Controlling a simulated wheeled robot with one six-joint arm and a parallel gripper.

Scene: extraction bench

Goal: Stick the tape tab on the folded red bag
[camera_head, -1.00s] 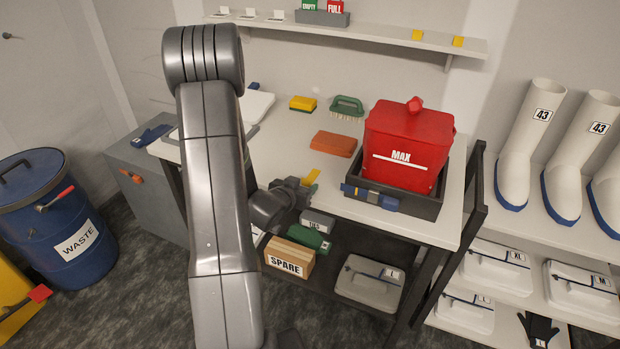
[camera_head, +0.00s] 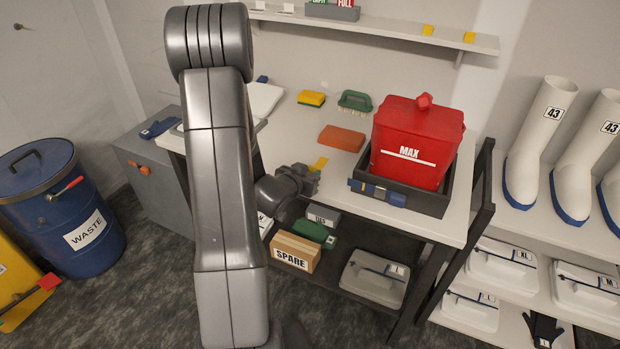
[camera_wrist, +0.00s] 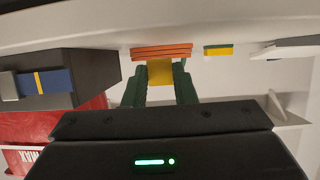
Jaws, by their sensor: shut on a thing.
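The folded red bag (camera_head: 342,138) lies flat on the bench as an orange-red pad. The wrist view shows its stacked layers edge-on (camera_wrist: 161,51). My gripper (camera_head: 312,178) is at the bench's front edge, short of the bag. Its green fingers (camera_wrist: 160,88) are shut on the yellow tape tab (camera_wrist: 160,72), which also shows at the fingertips in the head view (camera_head: 319,164). The tab lines up with the bag in the wrist view, but in the head view a gap of bench shows between them.
A red MAX container (camera_head: 416,140) stands in a dark tray (camera_head: 430,203) right of the bag, with a blue and yellow item (camera_head: 377,193) at its front. A yellow sponge (camera_head: 311,98) and green brush (camera_head: 354,101) lie behind. A SPARE box (camera_head: 295,253) sits below.

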